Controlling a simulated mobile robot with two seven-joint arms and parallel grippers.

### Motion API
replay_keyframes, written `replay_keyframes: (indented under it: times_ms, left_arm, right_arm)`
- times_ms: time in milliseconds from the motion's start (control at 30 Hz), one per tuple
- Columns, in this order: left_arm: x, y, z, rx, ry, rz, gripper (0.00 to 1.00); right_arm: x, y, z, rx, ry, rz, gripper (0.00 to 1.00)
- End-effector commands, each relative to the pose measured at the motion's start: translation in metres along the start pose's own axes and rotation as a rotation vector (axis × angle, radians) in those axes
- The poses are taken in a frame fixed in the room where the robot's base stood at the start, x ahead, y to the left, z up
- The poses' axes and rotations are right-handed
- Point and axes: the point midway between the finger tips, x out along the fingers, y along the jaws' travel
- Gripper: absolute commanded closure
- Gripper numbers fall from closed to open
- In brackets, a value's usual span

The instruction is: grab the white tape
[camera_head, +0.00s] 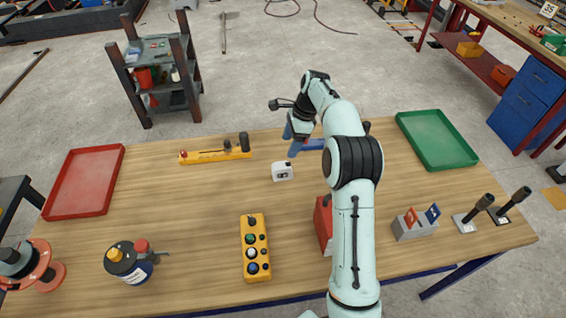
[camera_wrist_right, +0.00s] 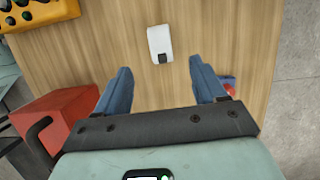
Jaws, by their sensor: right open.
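The white tape (camera_head: 283,170) is a small white block with a dark patch on its front. It sits on the wooden table near the middle. In the right wrist view the white tape (camera_wrist_right: 160,40) lies just beyond the fingertips, about centred between them. My right gripper (camera_head: 292,143) has blue fingers and is above the table, just behind the tape in the head view. In the right wrist view the right gripper (camera_wrist_right: 160,66) is open, with nothing between its fingers. My left gripper is not in view.
A yellow level-like bar (camera_head: 215,155) lies behind left. A red tray (camera_head: 84,182) and a green tray (camera_head: 437,139) flank the table. Left-centre wood is clear.

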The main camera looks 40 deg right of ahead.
Motion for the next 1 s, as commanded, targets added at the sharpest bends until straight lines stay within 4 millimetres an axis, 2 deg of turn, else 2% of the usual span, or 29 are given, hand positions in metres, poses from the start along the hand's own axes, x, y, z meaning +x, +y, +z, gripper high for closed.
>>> replay_keyframes:
  times_ms: [400, 633, 900, 1000]
  left_arm:
    - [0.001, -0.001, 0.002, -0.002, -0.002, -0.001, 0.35]
    - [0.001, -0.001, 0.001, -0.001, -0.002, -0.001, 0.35]
    - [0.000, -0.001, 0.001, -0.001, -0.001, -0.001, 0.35]
    - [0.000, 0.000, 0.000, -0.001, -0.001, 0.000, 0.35]
  right_arm:
    - [0.070, 0.001, -0.001, 0.001, 0.001, 0.005, 0.30]
    - [0.086, 0.000, -0.002, 0.001, 0.000, 0.003, 0.30]
    - [0.125, -0.002, -0.008, 0.001, 0.000, 0.004, 0.30]
    - [0.132, -0.002, -0.008, 0.001, 0.000, 0.002, 0.30]
